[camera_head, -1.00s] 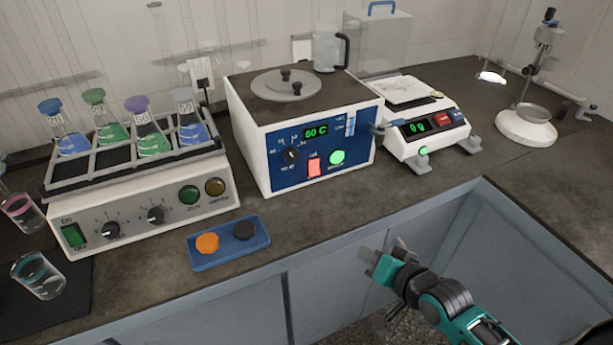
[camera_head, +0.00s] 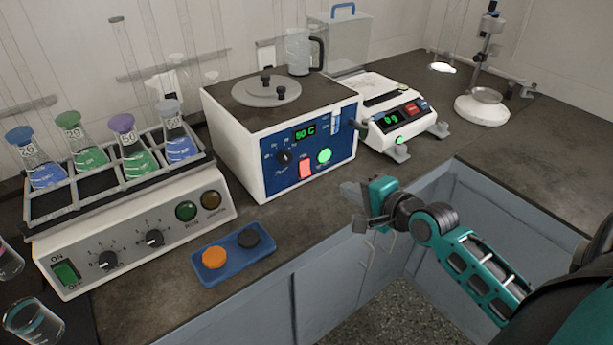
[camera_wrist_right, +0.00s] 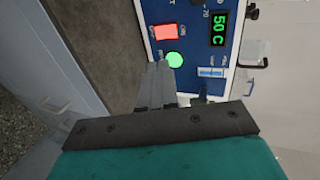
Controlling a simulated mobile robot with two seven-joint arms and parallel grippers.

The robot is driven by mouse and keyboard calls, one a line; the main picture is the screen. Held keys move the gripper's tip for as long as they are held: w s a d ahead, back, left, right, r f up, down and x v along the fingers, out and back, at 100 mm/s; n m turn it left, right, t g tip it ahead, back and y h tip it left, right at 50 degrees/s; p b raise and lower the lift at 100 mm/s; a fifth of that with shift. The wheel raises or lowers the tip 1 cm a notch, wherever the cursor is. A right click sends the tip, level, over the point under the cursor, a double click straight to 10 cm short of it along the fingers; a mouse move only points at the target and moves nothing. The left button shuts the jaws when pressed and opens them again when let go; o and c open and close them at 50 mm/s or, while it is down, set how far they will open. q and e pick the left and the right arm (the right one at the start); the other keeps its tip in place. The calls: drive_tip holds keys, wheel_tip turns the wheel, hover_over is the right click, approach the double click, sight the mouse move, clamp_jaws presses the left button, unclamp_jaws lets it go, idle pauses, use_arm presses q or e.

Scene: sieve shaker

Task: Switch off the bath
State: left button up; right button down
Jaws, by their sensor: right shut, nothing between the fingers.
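The bath (camera_head: 270,120) is a white box with a blue front panel, in the middle of the bench in the head view. Its display (camera_head: 305,132) glows green and reads 50 C. A red lit rocker switch (camera_head: 305,170) and a round green light (camera_head: 324,156) sit low on the panel. In the right wrist view the red switch (camera_wrist_right: 166,32) and green light (camera_wrist_right: 175,59) show just beyond my fingertips. My right gripper (camera_head: 352,192) is shut and empty, in front of and to the right of the panel, apart from it. My left gripper is not in view.
A shaker (camera_head: 140,235) with several flasks stands at the left. A blue tray (camera_head: 205,276) with an orange and a dark cap lies in front of the bath. A balance (camera_head: 395,125) stands right of the bath. Bare bench lies in front of the panel.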

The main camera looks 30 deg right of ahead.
drive_tip(key=shift+w, duration=0.1)
idle(0.3)
drive_tip(key=b, duration=0.1)
approach(306, 171)
drive_tip(key=x, duration=0.7)
drive_tip(key=shift+f, duration=0.1)
drive_tip(key=shift+f+t+b, duration=0.3)
drive_tip(key=shift+f+b, duration=0.15)
drive_tip(key=shift+b, duration=0.45)
drive_tip(key=shift+r, duration=0.35)
drive_tip(key=shift+r+p, duration=0.1)
drive_tip(key=shift+p, duration=0.25)
